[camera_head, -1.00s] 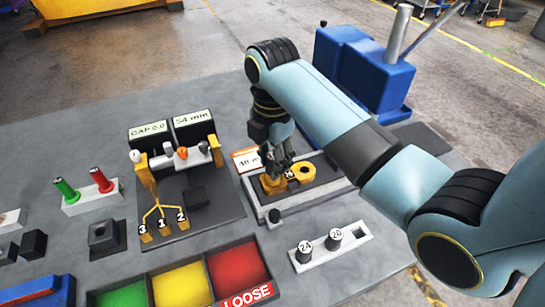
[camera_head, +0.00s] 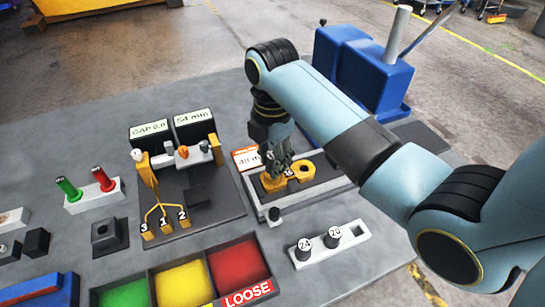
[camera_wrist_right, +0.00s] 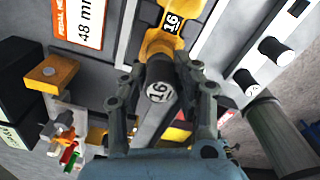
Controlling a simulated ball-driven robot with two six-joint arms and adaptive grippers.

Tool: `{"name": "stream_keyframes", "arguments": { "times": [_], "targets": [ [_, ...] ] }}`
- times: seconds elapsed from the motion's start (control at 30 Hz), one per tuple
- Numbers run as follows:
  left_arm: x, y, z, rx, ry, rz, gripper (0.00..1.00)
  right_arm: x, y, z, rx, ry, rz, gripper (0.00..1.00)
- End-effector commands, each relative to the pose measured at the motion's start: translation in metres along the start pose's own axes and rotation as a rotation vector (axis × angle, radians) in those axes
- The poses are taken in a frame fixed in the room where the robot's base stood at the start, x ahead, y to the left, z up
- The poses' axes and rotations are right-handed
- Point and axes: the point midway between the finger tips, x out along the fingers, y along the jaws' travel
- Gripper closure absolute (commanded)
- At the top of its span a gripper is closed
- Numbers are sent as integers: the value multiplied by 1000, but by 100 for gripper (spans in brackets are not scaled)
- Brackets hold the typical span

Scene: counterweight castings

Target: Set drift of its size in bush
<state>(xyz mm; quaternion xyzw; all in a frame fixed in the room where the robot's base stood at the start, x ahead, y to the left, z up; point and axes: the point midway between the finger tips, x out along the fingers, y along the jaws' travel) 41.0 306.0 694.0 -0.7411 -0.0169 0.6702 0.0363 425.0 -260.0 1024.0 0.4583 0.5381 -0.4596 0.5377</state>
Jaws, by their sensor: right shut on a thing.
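My right gripper (camera_head: 277,166) is shut on a black drift whose round end carries the number 16, best seen in the right wrist view (camera_wrist_right: 159,92). The drift stands at the near end of a yellow casting (camera_head: 303,169), which carries a 16 label and also shows in the right wrist view (camera_wrist_right: 163,42). The gripper and drift hide the bush, so I cannot tell how deep the drift sits. Two other black drifts, marked 24 (camera_head: 304,248) and 20 (camera_head: 333,236), stand in a white rack (camera_head: 356,232). My left gripper is out of view.
The casting lies in a grey tray (camera_head: 263,213) beside a "48 mm" card (camera_head: 246,159). Green, yellow and red bins (camera_head: 236,262) line the front, the red one marked LOOSE. A dark stand with displays (camera_head: 195,126) is to the left, a blue machine (camera_head: 372,80) behind.

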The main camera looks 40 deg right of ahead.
Motion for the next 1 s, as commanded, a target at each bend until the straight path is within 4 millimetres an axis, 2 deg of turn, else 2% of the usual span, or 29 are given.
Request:
{"name": "stream_keyframes", "arguments": {
  "times": [1.0],
  "targets": [
    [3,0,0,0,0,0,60,6,0,0,0,0,1,100]
  ]
}}
